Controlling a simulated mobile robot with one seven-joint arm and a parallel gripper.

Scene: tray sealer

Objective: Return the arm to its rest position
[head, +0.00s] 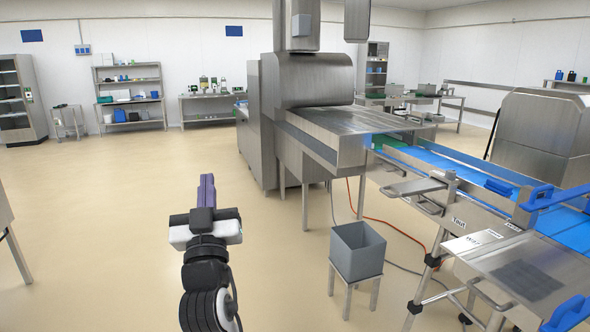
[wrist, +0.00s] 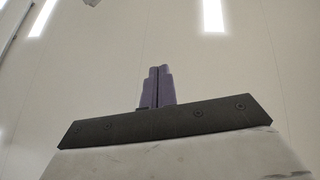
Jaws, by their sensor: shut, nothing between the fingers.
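My gripper (head: 207,188) is in the lower left-middle of the head view, at the end of my black and white arm. Its purple fingers point up and away, over open floor. In the wrist view the two purple fingers (wrist: 156,88) lie side by side, closed against each other with only a thin seam between them. Nothing is held. The wrist view looks toward a pale surface with bright light panels, so the gripper is tilted upward. No object touches the gripper.
The steel tray sealer (head: 310,80) stands right of my gripper, with a blue conveyor (head: 450,175) further right. A grey bin (head: 358,250) sits on a small stand right of my arm. A steel table edge (head: 5,215) is at far left. Floor (head: 110,210) around my gripper is clear.

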